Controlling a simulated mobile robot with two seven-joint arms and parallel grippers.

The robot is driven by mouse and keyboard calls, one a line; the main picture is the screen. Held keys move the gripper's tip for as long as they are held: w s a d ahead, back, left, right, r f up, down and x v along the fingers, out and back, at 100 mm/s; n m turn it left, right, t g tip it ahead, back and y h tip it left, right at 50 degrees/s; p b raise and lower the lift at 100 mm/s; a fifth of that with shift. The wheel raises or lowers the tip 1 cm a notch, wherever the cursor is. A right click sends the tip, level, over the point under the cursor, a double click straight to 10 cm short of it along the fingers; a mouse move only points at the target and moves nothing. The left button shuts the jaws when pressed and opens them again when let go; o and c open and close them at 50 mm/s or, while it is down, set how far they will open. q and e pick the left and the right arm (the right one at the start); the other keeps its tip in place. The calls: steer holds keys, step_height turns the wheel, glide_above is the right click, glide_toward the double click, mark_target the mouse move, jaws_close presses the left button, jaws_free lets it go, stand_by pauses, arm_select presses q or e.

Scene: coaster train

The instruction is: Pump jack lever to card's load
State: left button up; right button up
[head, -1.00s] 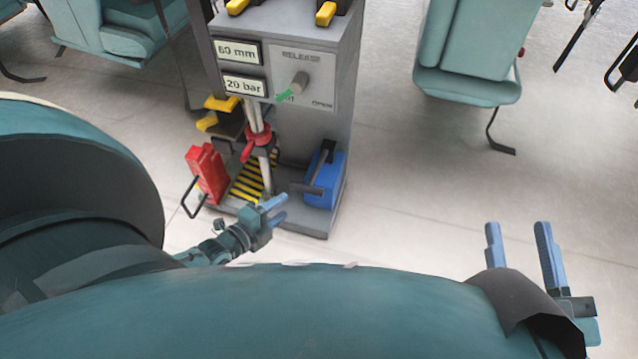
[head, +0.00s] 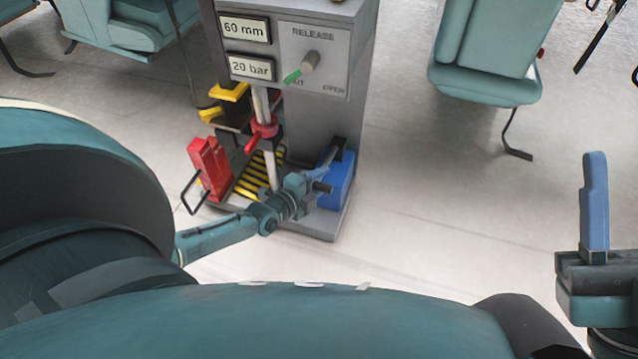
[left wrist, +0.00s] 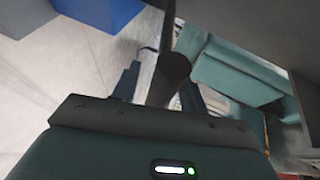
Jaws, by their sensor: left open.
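The blue jack pump (head: 338,185) stands on the grey stand's base at the right. Its dark lever (head: 322,187) sticks out toward the front. My left gripper (head: 325,172) is open at the lever, with its fingers partly overlapping it in the head view. In the left wrist view a dark bar (left wrist: 170,65), likely the lever, shows between the fingers; contact cannot be told. Readouts say 60 mm (head: 245,28) and 20 bar (head: 251,68). The release knob (head: 309,61) has its green pointer toward SHUT. My right gripper (head: 595,200) is at the right edge, apparently empty. No card can be made out.
A red block (head: 210,168) with a black wire handle and a red collar (head: 263,132) on a steel rod stand left of the pump. Yellow-black stripes (head: 258,170) mark the base. A teal seat (head: 490,60) is behind right. The floor right of the stand is clear.

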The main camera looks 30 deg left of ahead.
arm_select(q)
steer(key=shift+c, duration=0.3)
jaws_close()
arm_select(e)
steer(key=shift+r, duration=0.1)
